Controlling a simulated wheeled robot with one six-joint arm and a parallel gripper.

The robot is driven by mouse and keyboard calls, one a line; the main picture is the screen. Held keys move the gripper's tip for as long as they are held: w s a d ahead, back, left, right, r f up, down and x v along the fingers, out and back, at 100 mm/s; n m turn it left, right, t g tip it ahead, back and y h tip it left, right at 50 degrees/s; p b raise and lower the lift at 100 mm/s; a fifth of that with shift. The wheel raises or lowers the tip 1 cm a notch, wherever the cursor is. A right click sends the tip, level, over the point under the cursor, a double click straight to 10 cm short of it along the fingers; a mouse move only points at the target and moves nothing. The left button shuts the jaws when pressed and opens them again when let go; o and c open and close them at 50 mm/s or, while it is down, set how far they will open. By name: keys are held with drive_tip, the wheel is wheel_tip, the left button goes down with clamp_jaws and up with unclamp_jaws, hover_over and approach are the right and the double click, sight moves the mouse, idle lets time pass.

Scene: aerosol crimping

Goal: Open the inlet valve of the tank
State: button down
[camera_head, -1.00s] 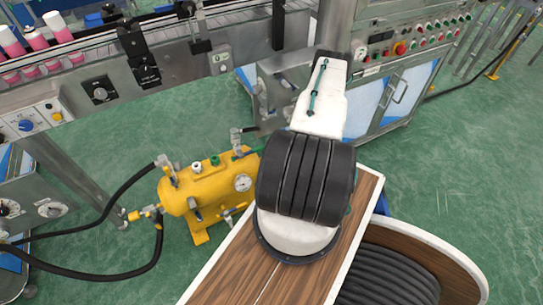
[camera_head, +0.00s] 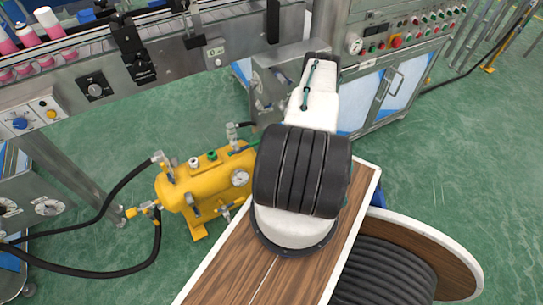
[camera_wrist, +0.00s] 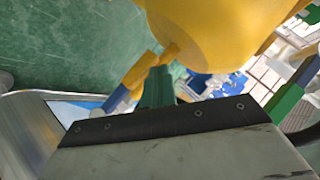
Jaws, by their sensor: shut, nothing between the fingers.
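The yellow tank (camera_head: 205,185) stands on the green floor left of my arm in the head view, with a round gauge on its front. Valve fittings with black hoses sit on it: an upper left one (camera_head: 162,165), a yellow lower left one (camera_head: 145,209) and a grey one at the right (camera_head: 232,136). I cannot tell which is the inlet valve. In the wrist view the tank (camera_wrist: 215,35) fills the top middle. My gripper (camera_wrist: 160,75) shows there as green fingers, shut and empty, pointing at a yellow part beneath the tank; contact is unclear. My arm mostly hides it in the head view.
A conveyor (camera_head: 190,50) with pink bottles runs above the tank in the head view. A control cabinet (camera_head: 375,95) stands behind my arm. Black hoses (camera_head: 100,270) loop at the left. A cable reel (camera_head: 425,250) is at the lower right. Green floor is open at the right.

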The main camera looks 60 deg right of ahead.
drive_tip(key=shift+r, duration=0.1)
drive_tip(key=s+a+r, duration=0.3)
drive_tip(key=s+r, duration=0.3)
drive_tip(key=r, duration=0.5)
drive_tip(key=shift+a, duration=0.25)
idle(0.3)
